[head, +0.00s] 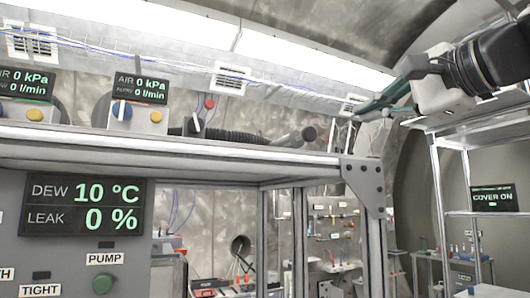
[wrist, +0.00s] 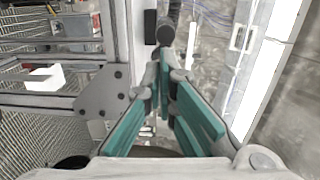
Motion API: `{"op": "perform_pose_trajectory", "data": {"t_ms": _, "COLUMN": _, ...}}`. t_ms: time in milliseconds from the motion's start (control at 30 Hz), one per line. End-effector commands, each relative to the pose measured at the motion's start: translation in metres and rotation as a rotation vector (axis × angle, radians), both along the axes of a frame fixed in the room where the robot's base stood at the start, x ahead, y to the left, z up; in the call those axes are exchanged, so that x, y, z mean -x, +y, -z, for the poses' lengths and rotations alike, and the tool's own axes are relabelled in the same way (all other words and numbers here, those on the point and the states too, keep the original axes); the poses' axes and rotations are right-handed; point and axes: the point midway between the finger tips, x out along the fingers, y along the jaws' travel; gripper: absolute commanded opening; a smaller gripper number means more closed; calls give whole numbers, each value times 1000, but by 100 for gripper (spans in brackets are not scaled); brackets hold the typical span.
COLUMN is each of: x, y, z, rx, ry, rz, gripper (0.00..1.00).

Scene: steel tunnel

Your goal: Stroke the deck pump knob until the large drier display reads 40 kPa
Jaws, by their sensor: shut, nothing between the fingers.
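A large dark display (head: 82,207) at the left in the head view reads DEW 10 °C and LEAK 0 %; no kPa value shows on it.
Two small displays (head: 141,88) (head: 26,82) on the deck read AIR 0 kPa and 0 l/min. A steel frame post and bracket (head: 364,188) stand below my gripper. A shelf rack with a COVER ON display (head: 493,198) is at the right. A lit duct runs overhead.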

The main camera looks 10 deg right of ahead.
Motion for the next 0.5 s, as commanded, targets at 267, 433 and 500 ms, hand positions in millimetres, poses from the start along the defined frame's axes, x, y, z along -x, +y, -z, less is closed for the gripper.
{"op": "perform_pose_trajectory", "data": {"t_ms": 267, "x": 0, "y": -3, "z": -11, "rx": -32, "ry": -20, "rz": 2, "gripper": 0}}
{"op": "perform_pose_trajectory", "data": {"t_ms": 433, "x": -1, "y": -3, "z": -11, "rx": -30, "ry": -19, "rz": 2, "gripper": 0}}
{"op": "perform_pose_trajectory", "data": {"t_ms": 500, "x": -3, "y": -2, "z": -11, "rx": -29, "ry": -18, "rz": 2, "gripper": 0}}
